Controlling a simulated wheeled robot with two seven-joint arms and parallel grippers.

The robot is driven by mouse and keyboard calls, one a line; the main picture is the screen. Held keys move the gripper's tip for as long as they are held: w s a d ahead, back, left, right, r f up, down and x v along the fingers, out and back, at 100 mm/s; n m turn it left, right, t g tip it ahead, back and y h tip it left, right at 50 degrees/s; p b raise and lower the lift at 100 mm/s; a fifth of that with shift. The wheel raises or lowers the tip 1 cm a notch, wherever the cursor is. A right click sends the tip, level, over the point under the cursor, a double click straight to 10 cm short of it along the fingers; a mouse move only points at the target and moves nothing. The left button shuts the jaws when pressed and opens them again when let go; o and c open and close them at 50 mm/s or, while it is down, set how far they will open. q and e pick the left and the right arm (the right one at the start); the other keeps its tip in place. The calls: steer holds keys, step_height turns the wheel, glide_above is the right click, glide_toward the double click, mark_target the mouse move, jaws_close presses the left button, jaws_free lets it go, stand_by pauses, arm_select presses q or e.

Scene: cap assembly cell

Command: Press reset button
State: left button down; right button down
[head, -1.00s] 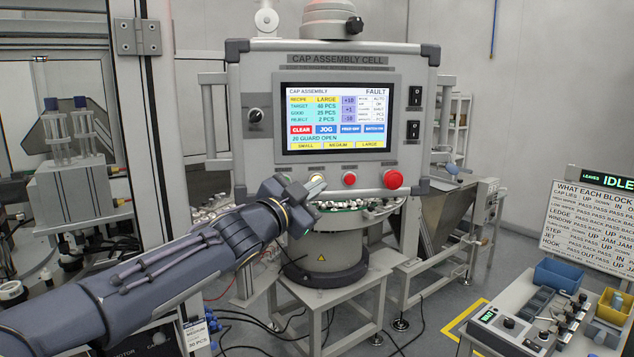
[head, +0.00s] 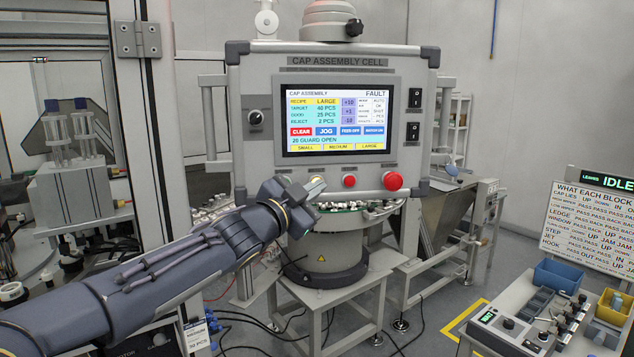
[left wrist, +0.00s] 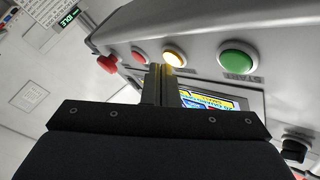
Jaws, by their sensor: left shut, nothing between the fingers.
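The grey control panel (head: 412,62) faces me, with a row of buttons along its lower edge. A yellow button (left wrist: 174,58) shows in the left wrist view, between a green START button (left wrist: 237,60) and a small red button (left wrist: 139,55). No reset label can be read. My left gripper (head: 316,186) is shut and empty at the panel's lower edge. In the left wrist view its fingertips (left wrist: 159,68) overlap the yellow button's lower left edge; I cannot tell whether they touch it. In the head view the gripper hides the green button and most of the yellow one. My right gripper is not in view.
A red mushroom button (head: 392,181) sits right of the small red button. The screen (head: 336,120) reads FAULT and 20 GUARD OPEN. A bowl feeder (head: 330,250) stands below the panel. A doorframe (head: 150,120) is left, and a bench with bins (head: 558,277) is right.

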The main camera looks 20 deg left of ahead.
arm_select(q)
steer(key=shift+w+a, duration=0.1)
steer(key=shift+w, duration=0.1)
stand_by(0.4)
steer(key=shift+s, duration=0.1)
steer(key=shift+s+d, duration=0.2)
steer(key=shift+s, duration=0.1)
steer(key=s+d+b, duration=0.2)
steer(key=s+b, duration=0.1)
steer(key=s, duration=0.2)
steer(key=shift+s+d+b, duration=0.25)
steer(key=shift+d+b, duration=0.05)
steer(key=shift+b, duration=0.1)
stand_by(0.7)
